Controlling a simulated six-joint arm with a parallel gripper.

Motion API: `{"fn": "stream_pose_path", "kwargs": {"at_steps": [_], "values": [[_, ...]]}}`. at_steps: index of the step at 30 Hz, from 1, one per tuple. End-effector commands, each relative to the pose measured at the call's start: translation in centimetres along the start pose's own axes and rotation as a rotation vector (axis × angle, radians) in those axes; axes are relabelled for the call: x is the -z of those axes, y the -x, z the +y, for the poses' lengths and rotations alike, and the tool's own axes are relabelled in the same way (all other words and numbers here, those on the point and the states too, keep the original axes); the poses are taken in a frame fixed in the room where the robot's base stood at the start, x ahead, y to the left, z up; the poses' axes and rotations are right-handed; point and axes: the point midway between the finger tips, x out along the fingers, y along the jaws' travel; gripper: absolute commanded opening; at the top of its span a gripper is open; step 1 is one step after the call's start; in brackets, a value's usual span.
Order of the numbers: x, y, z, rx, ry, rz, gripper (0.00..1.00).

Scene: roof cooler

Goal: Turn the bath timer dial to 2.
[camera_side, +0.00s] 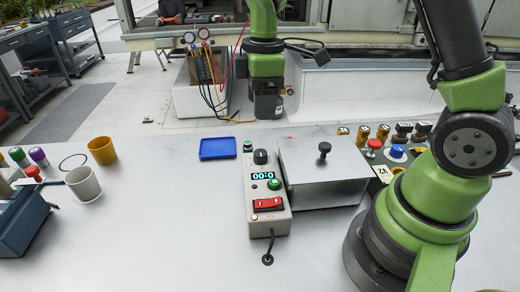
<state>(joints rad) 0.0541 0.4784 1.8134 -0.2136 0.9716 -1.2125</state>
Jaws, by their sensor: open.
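The bath timer (255,205) is a pale upright-lying box on the metal bench, near the middle of the side view. Its black dial (261,157) is at the far end, above a lit display (263,176) that seems to read 00:0. The dial's pointer and number marks are too small to read. A green button (274,184) and a red rocker switch (268,204) lie nearer the front. My gripper (266,113) is open and empty, pointing down, above and behind the dial and apart from it.
A metal bath with a black-knobbed lid (322,172) stands right beside the timer. A blue tray (217,148) lies to the left. Cups (102,151) stand far left. Several valves and buttons (376,146) line the back right.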

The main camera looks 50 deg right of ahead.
Motion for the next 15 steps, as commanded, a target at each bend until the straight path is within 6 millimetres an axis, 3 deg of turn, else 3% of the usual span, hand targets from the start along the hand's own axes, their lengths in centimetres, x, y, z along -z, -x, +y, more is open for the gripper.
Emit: {"fn": "stream_pose_path", "kwargs": {"at_steps": [1, 10, 15], "values": [[0.0, -1.1, 0.4, 0.017, 0.038, -0.018, 0.58], [0.0, -4.2, 0.7, 0.043, 0.113, -0.043, 0.58], [-0.2, -7.4, 0.5, 0.045, 0.112, -0.044, 0.58]]}}
